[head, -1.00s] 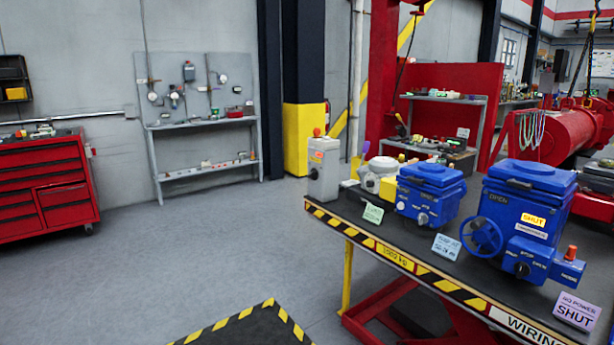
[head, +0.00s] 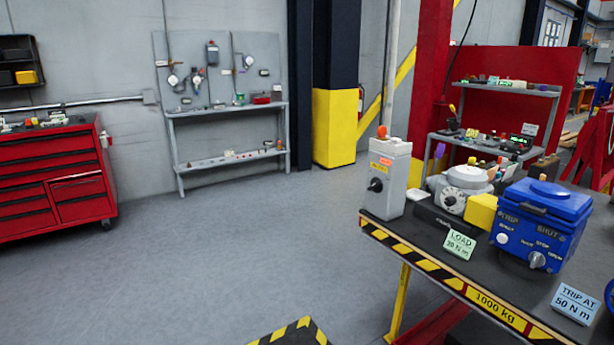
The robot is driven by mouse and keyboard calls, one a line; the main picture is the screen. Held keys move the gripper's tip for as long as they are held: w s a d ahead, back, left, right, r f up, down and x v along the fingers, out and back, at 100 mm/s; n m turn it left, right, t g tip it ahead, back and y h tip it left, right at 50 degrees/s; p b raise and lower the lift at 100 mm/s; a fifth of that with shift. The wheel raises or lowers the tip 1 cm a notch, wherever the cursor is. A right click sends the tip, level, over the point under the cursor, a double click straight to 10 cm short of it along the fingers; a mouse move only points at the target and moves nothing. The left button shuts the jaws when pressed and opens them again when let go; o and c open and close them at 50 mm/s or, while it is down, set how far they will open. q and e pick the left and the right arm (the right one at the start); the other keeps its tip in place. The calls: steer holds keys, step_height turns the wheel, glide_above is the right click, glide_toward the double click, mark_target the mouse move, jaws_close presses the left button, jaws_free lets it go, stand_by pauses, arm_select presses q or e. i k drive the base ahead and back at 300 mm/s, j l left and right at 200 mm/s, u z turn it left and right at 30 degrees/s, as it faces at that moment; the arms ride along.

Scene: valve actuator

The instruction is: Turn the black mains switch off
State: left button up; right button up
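A grey upright box (head: 390,180) stands at the near left corner of the lift table. A black rotary knob (head: 375,185) sits on its front face, and it looks like the mains switch. Its pointer position is too small to read. An orange-red part (head: 382,131) is on top of the box, with orange and yellow labels on the front. Neither of my grippers shows in the head view.
The lift table (head: 420,262) has a black and yellow striped edge. Beside the box are a round grey device (head: 462,188), a yellow block (head: 482,211), a blue actuator (head: 540,225) and a green "LOAD" card (head: 459,244).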

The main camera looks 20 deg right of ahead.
mark_target(376, 185)
steer(key=i+j, duration=0.1)
steer(key=i, duration=0.6)
steer(key=i+j, duration=0.15)
steer(key=i, duration=0.6)
